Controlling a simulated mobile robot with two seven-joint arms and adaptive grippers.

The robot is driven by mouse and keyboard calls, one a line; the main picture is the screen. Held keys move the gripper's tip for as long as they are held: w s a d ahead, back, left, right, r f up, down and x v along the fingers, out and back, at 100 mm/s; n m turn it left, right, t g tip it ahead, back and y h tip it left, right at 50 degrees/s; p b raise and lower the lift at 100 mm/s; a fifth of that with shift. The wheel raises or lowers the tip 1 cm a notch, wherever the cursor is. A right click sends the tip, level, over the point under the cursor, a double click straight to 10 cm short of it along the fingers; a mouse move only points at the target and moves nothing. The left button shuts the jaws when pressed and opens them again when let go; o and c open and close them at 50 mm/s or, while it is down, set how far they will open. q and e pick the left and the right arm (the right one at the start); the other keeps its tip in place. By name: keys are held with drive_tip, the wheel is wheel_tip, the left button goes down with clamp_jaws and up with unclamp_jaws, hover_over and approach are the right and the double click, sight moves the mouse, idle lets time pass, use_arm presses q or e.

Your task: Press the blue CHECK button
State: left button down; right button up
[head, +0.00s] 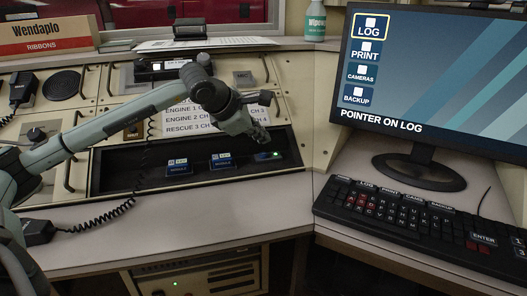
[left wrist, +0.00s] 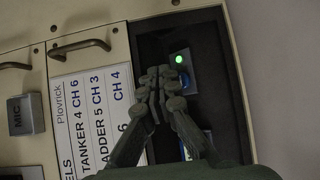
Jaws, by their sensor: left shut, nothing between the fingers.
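No button with a readable CHECK label shows. Several small blue units sit in the dark recessed tray (head: 120,178) of the console: a left one (head: 178,168), a middle one (head: 222,162) and a right one (head: 268,156) with a lit green lamp. My left gripper (head: 262,139) is shut and empty, above the back of the tray near the right unit. In the left wrist view its closed fingertips (left wrist: 160,76) are just left of a blue part (left wrist: 185,72) below a green lamp (left wrist: 179,59). The fingers hide part of it. My right gripper is not in view.
A channel list card (head: 185,118) lies behind the tray. A monitor (head: 432,75) reading "POINTER ON LOG" and a black keyboard (head: 420,222) stand at right. A MIC box (left wrist: 27,115) and metal handles (left wrist: 82,46) stick up from the console. The desk's front strip is mostly clear.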

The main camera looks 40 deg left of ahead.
sight(262, 156)
use_arm(q)
wheel_tip(262, 156, up, 3)
drive_tip(key=shift+r+p, duration=0.15)
drive_tip(key=shift+p, duration=0.65)
idle(0.4)
